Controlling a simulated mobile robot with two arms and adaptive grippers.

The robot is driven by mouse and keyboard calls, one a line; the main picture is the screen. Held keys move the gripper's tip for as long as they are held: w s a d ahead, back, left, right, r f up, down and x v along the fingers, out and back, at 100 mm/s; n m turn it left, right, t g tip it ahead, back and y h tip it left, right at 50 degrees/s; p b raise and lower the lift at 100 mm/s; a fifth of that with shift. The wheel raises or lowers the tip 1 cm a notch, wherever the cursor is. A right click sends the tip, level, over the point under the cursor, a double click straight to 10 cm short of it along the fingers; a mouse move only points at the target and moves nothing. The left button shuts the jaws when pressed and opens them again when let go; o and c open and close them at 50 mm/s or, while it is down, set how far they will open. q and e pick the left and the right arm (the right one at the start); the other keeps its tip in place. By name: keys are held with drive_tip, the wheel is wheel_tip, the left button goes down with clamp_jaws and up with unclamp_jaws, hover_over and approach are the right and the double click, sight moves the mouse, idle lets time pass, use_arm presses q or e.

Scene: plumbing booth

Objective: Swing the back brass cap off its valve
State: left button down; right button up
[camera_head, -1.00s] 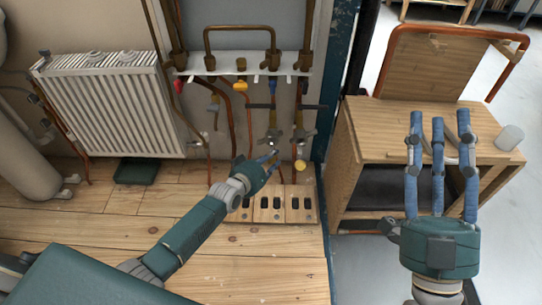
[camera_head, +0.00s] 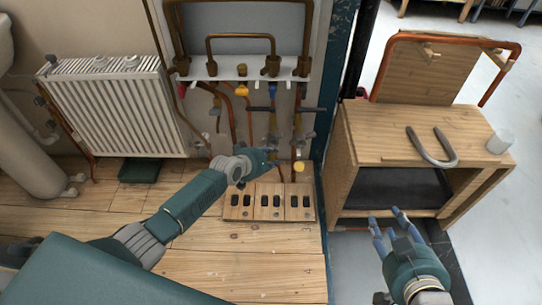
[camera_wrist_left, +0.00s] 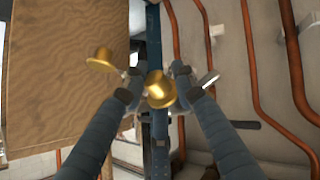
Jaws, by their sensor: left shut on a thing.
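One brass cap (camera_wrist_left: 160,92) sits between the fingertips of my left gripper (camera_wrist_left: 158,80) in the left wrist view, and the gripper is shut on it. A second brass cap (camera_wrist_left: 102,60) hangs to its left, apart from the fingers. In the head view my left gripper (camera_head: 274,163) is at the lower end of the valve pipes. A yellow brass cap (camera_head: 300,166) shows just to its right, and the gripper hides the held cap there. The valve joint of the held cap is not clear. My right gripper (camera_head: 390,220) is empty, fingers spread, low in front of the wooden cabinet.
A white manifold rail (camera_head: 236,68) with copper pipes is above my left gripper. A wooden block with slots (camera_head: 270,202) lies below it. A white radiator (camera_head: 118,108) is at left. A wooden cabinet (camera_head: 400,125) carries a grey U-shaped pipe (camera_head: 433,148) and a white cup (camera_head: 500,141).

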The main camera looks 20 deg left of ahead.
use_arm(q)
drive_tip(key=shift+w+d+r+g, duration=0.2)
drive_tip(key=shift+d+r+g, duration=0.1)
drive_tip(key=shift+d+r, duration=0.1)
use_arm(e)
drive_tip(key=shift+s+d+f+g, duration=0.25)
drive_tip(key=shift+s+f+g, duration=0.15)
drive_tip(key=shift+s+f, duration=0.2)
drive_tip(key=shift+s+d+f+g, duration=0.2)
drive_tip(key=shift+s+f+g, duration=0.2)
drive_tip(key=shift+s+f, duration=0.15)
use_arm(q)
drive_tip(key=c, duration=1.6)
unclamp_jaws()
drive_tip(key=shift+o, duration=0.2)
use_arm(e)
drive_tip(key=shift+d, duration=0.1)
use_arm(q)
drive_tip(key=shift+a+f, duration=0.2)
use_arm(e)
drive_tip(key=shift+f, duration=0.1)
use_arm(q)
drive_tip(key=shift+s+a+r, duration=0.15)
drive_tip(key=shift+s, duration=0.2)
drive_tip(key=v, duration=1.1)
drive_tip(key=shift+r, duration=0.15)
